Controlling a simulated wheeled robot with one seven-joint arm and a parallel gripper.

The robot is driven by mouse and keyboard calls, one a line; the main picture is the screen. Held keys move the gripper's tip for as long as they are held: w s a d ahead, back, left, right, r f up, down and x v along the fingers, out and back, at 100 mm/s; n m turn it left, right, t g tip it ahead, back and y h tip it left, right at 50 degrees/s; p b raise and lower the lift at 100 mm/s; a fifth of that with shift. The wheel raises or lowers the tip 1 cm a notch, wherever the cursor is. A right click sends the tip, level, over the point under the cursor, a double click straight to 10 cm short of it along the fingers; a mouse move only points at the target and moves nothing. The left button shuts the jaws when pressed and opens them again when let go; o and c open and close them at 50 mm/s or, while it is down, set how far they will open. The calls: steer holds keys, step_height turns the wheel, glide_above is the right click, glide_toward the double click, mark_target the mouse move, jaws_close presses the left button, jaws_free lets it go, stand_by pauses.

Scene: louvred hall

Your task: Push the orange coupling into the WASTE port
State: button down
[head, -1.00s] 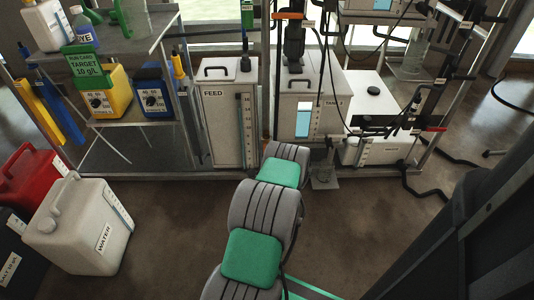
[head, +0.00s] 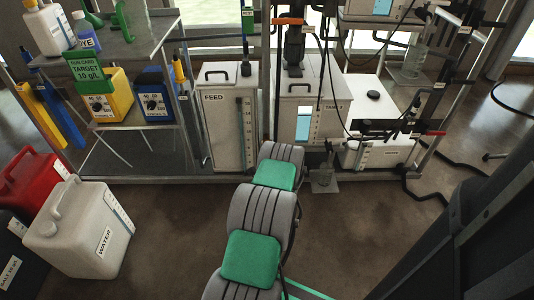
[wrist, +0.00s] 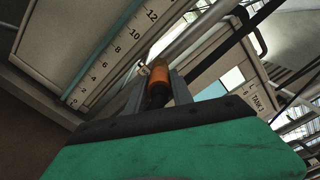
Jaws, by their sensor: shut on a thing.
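The orange coupling (wrist: 158,75) shows in the wrist view, between the two grey fingers of my gripper (wrist: 156,92), which is shut on it. A dark part sits just below the orange band, and a light tube-like piece lies beyond it. In the head view, my arm's grey and green links hide the gripper and coupling. A low white container (head: 372,158) stands at the lower right of the rack; its small label is hard to read. I cannot pick out the WASTE port in either view.
The FEED tank (head: 222,125) and a TANK box (head: 300,118) stand behind my arm. Black hoses hang over the right side. A WATER can (head: 80,225) and red can (head: 35,178) stand left. The floor between is clear.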

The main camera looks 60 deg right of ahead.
steer(key=c, duration=1)
jaws_free()
steer(key=shift+c, duration=0.2)
steer(key=shift+s+a+f+b, duration=0.15)
steer(key=shift+s+a+b, duration=0.05)
steer(key=shift+a+b, duration=0.15)
steer(key=b+v, duration=0.3)
steer(key=v, duration=0.3)
steer(key=shift+s+a, duration=0.1)
steer(key=shift+a, duration=0.15)
